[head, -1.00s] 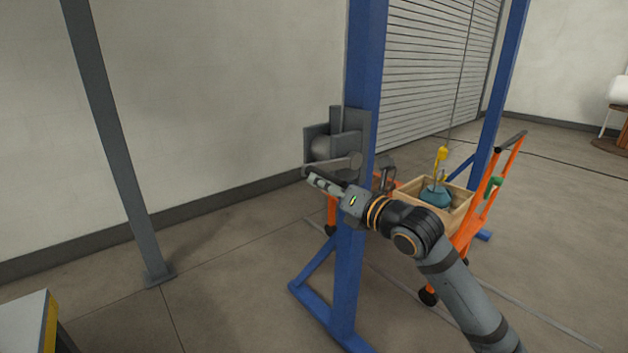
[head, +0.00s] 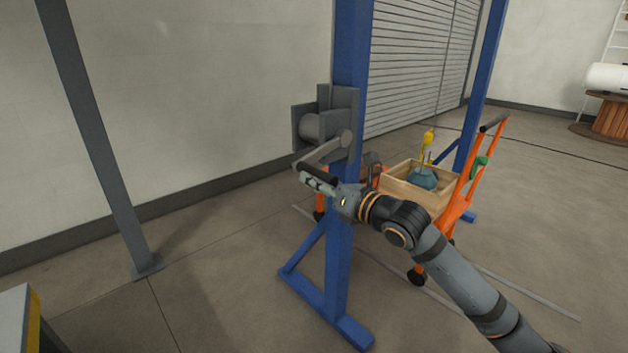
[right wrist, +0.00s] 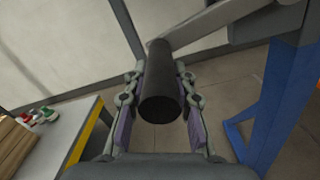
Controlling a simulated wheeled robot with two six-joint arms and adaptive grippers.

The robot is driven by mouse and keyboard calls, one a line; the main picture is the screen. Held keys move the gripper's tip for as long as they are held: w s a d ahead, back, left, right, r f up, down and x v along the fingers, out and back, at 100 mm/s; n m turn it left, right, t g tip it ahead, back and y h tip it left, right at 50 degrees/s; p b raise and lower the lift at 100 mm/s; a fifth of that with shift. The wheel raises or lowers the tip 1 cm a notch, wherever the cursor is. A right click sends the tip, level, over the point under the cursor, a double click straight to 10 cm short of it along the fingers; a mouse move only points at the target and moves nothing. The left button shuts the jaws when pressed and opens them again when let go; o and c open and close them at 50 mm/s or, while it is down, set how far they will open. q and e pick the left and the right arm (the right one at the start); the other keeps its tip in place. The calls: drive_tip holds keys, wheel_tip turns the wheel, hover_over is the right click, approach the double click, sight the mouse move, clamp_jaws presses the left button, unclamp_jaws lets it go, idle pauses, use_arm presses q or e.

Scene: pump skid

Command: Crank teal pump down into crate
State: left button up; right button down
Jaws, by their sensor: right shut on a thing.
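The teal pump (head: 424,178) sits low in the wooden crate (head: 431,200), with its lower part hidden by the crate wall. A yellow hook block (head: 428,138) is just above it on a thin cable. A grey winch (head: 322,122) is fixed to the near blue post, and its crank arm (head: 325,150) slopes down and left. My right gripper (head: 317,180) is shut on the dark crank handle (head: 318,171). In the right wrist view the black cylindrical handle (right wrist: 160,95) lies between both fingers. My left gripper is not in view.
The crate rests on an orange cart (head: 466,187). The blue gantry post (head: 347,60) stands behind my right wrist, its foot (head: 325,310) spreading on the floor. A grey post (head: 90,130) stands left. A bench (right wrist: 65,135) shows in the wrist view. Floor between is clear.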

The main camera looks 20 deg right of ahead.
drive_tip(key=shift+w+d, duration=0.15)
drive_tip(key=shift+d, duration=0.1)
idle(0.4)
drive_tip(key=c, duration=1.6)
unclamp_jaws()
drive_tip(key=o, duration=0.5)
drive_tip(key=shift+w+d+f, duration=0.15)
drive_tip(key=shift+d+f, duration=0.05)
drive_tip(key=shift+d, duration=0.1)
drive_tip(key=shift+a+r, duration=0.1)
drive_tip(key=shift+r, duration=0.1)
wheel_tip(320, 180, up, 10)
drive_tip(key=shift+f, duration=0.15)
